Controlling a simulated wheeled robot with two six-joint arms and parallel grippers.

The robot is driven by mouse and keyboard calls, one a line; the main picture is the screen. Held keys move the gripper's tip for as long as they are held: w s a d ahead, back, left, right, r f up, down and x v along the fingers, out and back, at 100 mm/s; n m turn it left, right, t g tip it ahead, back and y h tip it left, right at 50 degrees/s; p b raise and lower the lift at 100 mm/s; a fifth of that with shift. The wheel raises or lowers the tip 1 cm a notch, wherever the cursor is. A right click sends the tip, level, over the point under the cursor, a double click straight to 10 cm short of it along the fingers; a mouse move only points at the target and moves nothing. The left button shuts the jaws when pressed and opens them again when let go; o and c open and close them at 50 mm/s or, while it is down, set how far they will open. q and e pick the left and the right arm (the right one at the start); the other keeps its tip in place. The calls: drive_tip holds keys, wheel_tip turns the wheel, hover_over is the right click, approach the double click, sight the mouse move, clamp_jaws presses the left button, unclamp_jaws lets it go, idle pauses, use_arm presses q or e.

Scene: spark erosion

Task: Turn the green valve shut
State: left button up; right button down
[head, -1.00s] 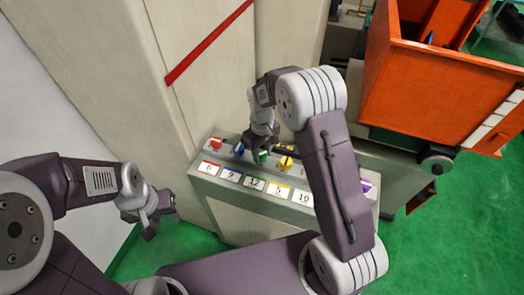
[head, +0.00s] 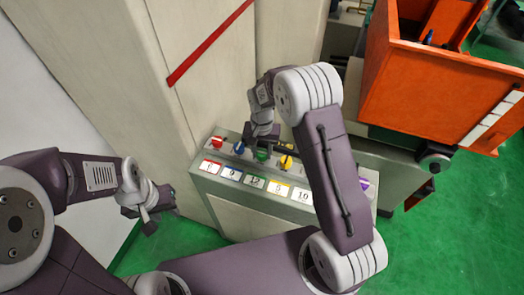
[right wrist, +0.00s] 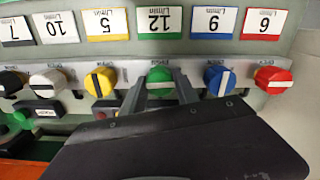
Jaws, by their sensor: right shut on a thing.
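The green valve (head: 263,155) is a round knob in a row on the grey panel, beside the card marked 12. In the right wrist view the green valve (right wrist: 160,74) shows a pale bar lying roughly level across it. My right gripper (head: 262,142) reaches down onto it from above. Its two fingers (right wrist: 159,92) stand on either side of the knob and are shut on it; they hide part of its edge. My left gripper (head: 160,217) is open and empty, left of the panel and away from it.
A blue knob (right wrist: 219,80) and a red knob (right wrist: 273,79) are on one side of the green one, a yellow knob (right wrist: 100,81) and a white knob (right wrist: 47,83) on the other. An orange bin (head: 435,95) stands at the right. Tall cabinets rise behind the panel.

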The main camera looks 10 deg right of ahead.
sight(262, 152)
drive_tip(key=shift+w+r+m, duration=0.2)
drive_tip(key=shift+m, duration=0.2)
drive_tip(key=c, duration=0.9)
unclamp_jaws()
drive_tip(key=shift+s+f, duration=0.1)
wheel_tip(262, 152, up, 9)
drive_tip(key=shift+r+b, duration=0.1)
drive_tip(key=shift+b, duration=0.65)
